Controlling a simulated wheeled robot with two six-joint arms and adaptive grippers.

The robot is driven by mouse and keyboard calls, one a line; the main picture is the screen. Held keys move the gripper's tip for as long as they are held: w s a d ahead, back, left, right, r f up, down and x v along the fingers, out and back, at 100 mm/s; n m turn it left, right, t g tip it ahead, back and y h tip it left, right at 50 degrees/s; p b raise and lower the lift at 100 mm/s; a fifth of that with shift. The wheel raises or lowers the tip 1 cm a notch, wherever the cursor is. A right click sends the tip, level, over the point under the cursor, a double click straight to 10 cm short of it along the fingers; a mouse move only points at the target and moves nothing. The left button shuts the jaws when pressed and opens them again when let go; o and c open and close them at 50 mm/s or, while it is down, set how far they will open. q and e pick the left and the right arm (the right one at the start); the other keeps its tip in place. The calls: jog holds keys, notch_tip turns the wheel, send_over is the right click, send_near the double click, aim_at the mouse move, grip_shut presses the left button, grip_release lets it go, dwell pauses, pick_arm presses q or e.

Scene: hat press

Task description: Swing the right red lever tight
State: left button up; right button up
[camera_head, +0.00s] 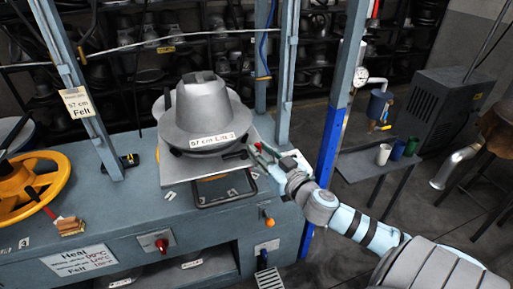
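The grey hat-shaped metal mould (203,105) stands on a square metal plate of the blue-grey press (120,215). My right arm comes in from the lower right. Its gripper (261,154) is at the right edge of the plate, just right of the mould's label. Small dark parts sit at the fingertips, and a small reddish bit shows there. I cannot tell whether this is the right red lever, or whether the fingers are open, shut or holding it. My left gripper is not in view.
A blue upright post (337,125) stands close to my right forearm. An orange knob (268,219) and a red switch (160,244) are on the press front. A small table with cups (384,153) stands at the right. Shelves of moulds fill the back.

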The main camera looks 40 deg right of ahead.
jog(key=shift+w+d+r, duration=0.15)
jog(key=shift+w, duration=0.8)
grip_shut()
